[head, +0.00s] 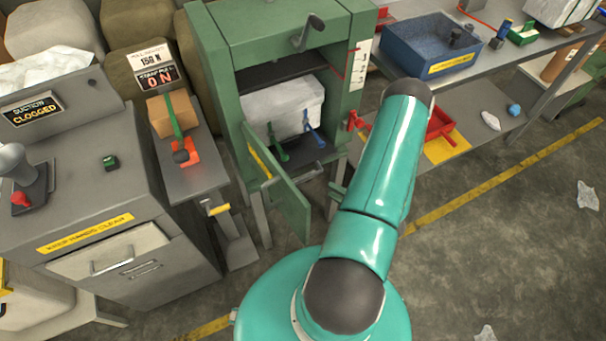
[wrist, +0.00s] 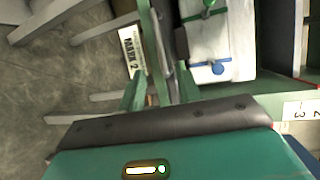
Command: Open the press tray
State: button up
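The green press (head: 225,60) stands in the middle of the head view with its front opening visible. A green front panel (head: 285,195), with a yellow strip, stands swung outward from the opening. A white block (head: 285,108) with green and blue clamps sits inside; it also shows in the wrist view (wrist: 205,40). My gripper (wrist: 160,88) is open in the wrist view, its two green fingers apart. A narrow green panel edge (wrist: 148,40) runs between and beyond them; I cannot tell whether they touch it. In the head view my arm hides most of the gripper.
A grey cabinet (head: 95,190) with a drawer stands left, and a box on a stand (head: 172,112) is beside the press. Floor at lower right is mostly clear.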

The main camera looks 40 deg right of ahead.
aim_at(309, 175)
jog(key=x, duration=1.2)
jog(key=shift+d+r, duration=0.1)
jog(key=shift+d, duration=0.1)
jog(key=shift+c, duration=0.4)
grip_shut()
